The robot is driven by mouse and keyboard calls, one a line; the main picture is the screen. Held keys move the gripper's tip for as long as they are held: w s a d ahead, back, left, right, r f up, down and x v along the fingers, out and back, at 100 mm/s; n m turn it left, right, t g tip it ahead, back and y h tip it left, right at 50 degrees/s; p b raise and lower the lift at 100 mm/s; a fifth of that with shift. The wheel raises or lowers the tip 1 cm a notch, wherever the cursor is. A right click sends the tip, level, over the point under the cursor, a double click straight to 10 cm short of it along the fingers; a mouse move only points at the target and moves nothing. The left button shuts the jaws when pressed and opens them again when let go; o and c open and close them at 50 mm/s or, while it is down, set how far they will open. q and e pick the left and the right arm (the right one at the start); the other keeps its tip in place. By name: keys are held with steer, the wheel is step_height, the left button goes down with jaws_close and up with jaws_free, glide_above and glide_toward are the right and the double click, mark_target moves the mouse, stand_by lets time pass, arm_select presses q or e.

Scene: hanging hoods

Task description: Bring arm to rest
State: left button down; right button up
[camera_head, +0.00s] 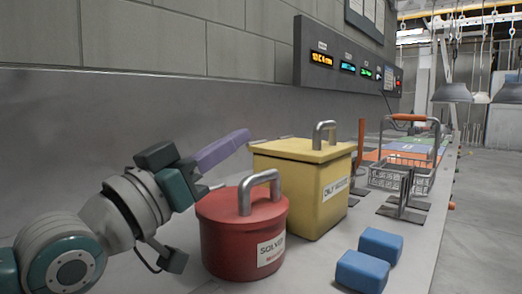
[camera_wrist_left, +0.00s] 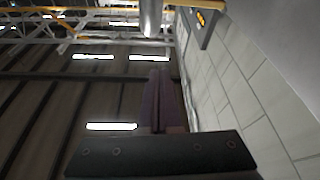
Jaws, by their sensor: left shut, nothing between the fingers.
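My left arm comes in from the left in the head view. Its gripper (camera_head: 238,141) has purple fingers, shut together with nothing between them. The fingers point up and to the right, above the red solvent can and close to the left side of the yellow bin in the picture. In the left wrist view the shut fingers (camera_wrist_left: 158,88) point toward the ceiling, beside the block wall. My right gripper is not in view.
A red can (camera_head: 225,240) with a metal handle and a yellow lidded bin (camera_head: 300,195) stand on the grey bench. Two blue blocks (camera_head: 381,245) lie in front. A wire basket (camera_head: 402,178) stands farther back, and hoods (camera_head: 452,93) hang at the right.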

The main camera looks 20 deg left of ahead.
arm_select(q)
steer(key=f+v, duration=0.1)
steer(key=v, duration=0.8)
steer(key=s+d+r+g+y+p, duration=0.1)
steer(key=s+r+g+y+p, duration=0.15)
steer(key=s+g+p, duration=0.8)
steer(key=s+d+r+g+y+p, duration=0.15)
steer(key=s+g+y+p, duration=0.4)
steer(key=s+p, duration=0.75)
step_height(320, 180, up, 37)
steer(key=w+h+p, duration=0.1)
steer(key=w+p, duration=0.1)
steer(key=p, duration=3.6)
steer(key=shift+w+a+g, duration=0.3)
steer(key=shift+a+g, duration=0.05)
steer(key=shift+g, duration=0.05)
